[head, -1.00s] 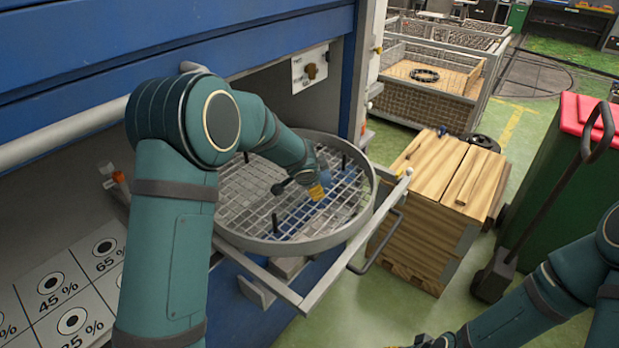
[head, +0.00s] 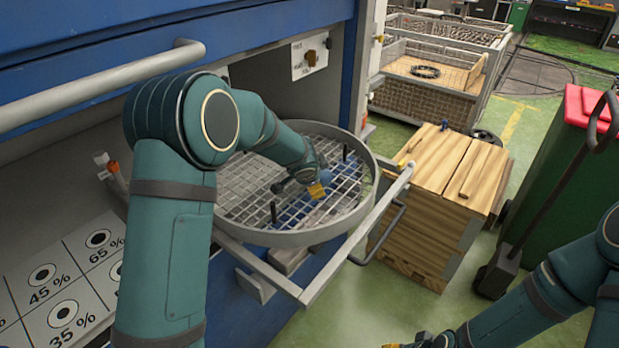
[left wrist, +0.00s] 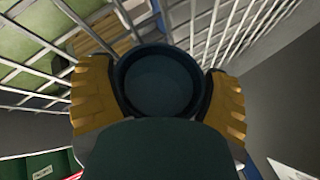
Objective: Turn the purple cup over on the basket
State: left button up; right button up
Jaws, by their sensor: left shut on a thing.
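The basket (head: 290,237) is a round grey wire-mesh tray with a raised rim and dark upright pegs, in the middle of the head view. My left gripper (head: 318,188) reaches over it, near the mesh right of its centre. In the left wrist view its yellow fingers (left wrist: 158,92) are shut on both sides of a round dark cup (left wrist: 162,82), which looks dark blue-teal rather than clearly purple. In the head view only a small blue part of it shows by the fingers. I cannot tell whether it touches the mesh. My right gripper (head: 425,341) is partly cut off at the bottom edge.
A grey frame with a handle (head: 385,232) surrounds the basket's front and right. A wooden crate (head: 430,220) stands to the right, with a green bin (head: 560,180) and trolley beyond. A blue machine housing (head: 120,30) and grey bar (head: 110,82) are at the left.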

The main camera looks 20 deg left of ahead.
pick_arm(q)
jog(key=shift+f, duration=0.45)
jog(key=o, duration=1.1)
jog(key=v, duration=1.2)
jog(key=shift+r, duration=0.1)
